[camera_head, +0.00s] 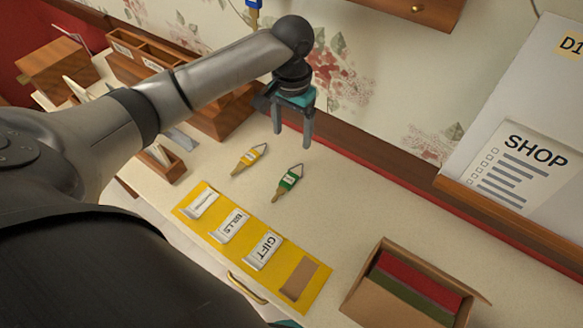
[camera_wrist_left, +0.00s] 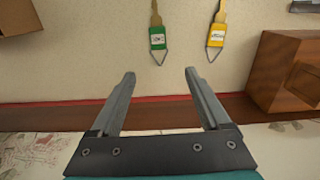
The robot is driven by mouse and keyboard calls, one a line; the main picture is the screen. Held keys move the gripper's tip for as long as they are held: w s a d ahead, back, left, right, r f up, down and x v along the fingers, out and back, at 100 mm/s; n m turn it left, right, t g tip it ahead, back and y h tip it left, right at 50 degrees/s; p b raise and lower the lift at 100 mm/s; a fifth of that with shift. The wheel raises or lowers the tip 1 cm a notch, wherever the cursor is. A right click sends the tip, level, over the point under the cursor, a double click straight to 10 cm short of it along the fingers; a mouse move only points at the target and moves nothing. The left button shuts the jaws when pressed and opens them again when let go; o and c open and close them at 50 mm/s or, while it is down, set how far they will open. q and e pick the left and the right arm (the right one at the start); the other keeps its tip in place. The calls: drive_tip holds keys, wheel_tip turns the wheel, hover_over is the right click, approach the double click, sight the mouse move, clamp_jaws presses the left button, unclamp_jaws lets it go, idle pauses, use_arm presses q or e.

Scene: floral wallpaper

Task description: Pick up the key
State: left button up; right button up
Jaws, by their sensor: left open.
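A key with a green tag (camera_head: 288,181) lies on the pale counter, and it also shows in the left wrist view (camera_wrist_left: 157,38). A key with a yellow tag (camera_head: 249,158) lies to its left, and in the left wrist view (camera_wrist_left: 216,35) it is to the right of the green one. A blue-tagged item (camera_head: 253,7) hangs at the top edge, partly cut off. My left gripper (camera_head: 293,140) is open and empty. Its fingers point down above the counter's back, beyond the two keys. In the left wrist view, its fingers (camera_wrist_left: 160,74) are spread with nothing between them.
A yellow mat (camera_head: 238,258) with labelled strips such as BILLS and GIFT lies in front. An open cardboard box (camera_head: 365,300) holds red and green items. Wooden organizers (camera_head: 222,118) stand at the left. A SHOP board (camera_head: 520,165) stands right. The counter right of the keys is clear.

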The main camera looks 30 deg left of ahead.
use_arm(q)
drive_tip(key=b, duration=0.2)
hover_over(292, 175)
wheel_tip(292, 175, down, 10)
drive_tip(key=shift+w+a+r, duration=0.1)
drive_tip(key=shift+r, duration=0.1)
wheel_tip(292, 175, down, 5)
drive_tip(key=shift+f+b, duration=0.1)
drive_tip(key=shift+b, duration=0.75)
clamp_jaws()
